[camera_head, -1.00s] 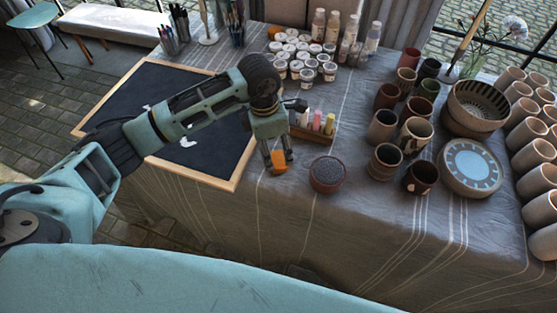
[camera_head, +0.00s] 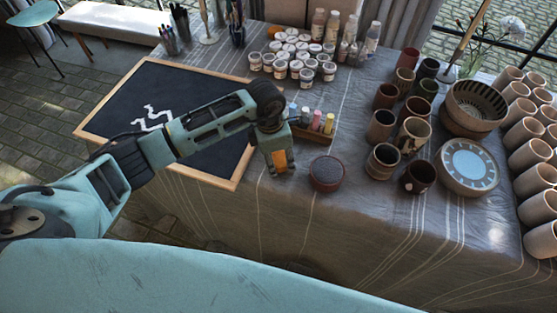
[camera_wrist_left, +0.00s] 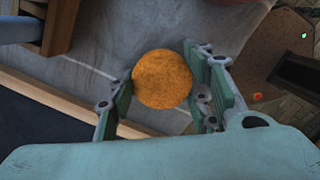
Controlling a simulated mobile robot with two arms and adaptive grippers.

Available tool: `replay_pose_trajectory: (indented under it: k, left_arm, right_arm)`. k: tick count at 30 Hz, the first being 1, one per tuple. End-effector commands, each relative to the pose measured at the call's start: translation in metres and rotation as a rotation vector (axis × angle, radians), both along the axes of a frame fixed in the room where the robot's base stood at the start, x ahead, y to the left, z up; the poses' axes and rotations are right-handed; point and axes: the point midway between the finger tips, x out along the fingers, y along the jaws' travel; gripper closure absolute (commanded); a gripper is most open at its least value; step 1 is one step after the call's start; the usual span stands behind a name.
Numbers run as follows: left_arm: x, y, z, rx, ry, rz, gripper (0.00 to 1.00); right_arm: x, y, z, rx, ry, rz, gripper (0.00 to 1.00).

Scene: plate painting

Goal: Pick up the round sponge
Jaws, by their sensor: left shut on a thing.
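The round sponge (camera_wrist_left: 162,79) is orange and sits between the two fingers of my left gripper in the left wrist view. My left gripper (camera_head: 279,162) is shut on it, and the orange sponge (camera_head: 280,160) also shows between the fingers in the head view, partly hidden by them. The gripper is near the front edge of the table, between the chalkboard and a dark round bowl. I cannot tell whether the sponge still touches the cloth. My right gripper is not in view.
The wood-framed chalkboard (camera_head: 90,123) with white marks lies left of the gripper. The dark round bowl (camera_head: 327,173) stands close on the right. A box of coloured chalks (camera_head: 312,124) is just behind. Cups, a blue-patterned plate (camera_head: 468,167) and paint jars fill the right and back.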

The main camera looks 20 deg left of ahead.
Motion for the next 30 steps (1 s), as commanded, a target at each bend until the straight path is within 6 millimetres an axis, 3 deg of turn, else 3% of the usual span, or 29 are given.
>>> replay_pose_trajectory:
  k: [11, 16, 20, 30]
  left_arm:
    - [0.001, 0.000, 0.003, 0.001, -0.001, 0.000, 0.70]
    - [0.001, 0.001, 0.016, 0.001, -0.005, -0.002, 0.70]
    - [0.002, 0.000, 0.038, 0.001, -0.007, -0.002, 0.70]
    - [0.006, -0.075, 0.083, -0.001, -0.006, -0.005, 0.70]
  right_arm:
    - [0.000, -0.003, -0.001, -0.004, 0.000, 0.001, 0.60]
    - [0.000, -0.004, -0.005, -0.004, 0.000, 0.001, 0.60]
    - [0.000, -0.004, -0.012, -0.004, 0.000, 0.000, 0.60]
    - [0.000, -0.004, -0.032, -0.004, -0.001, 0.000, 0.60]
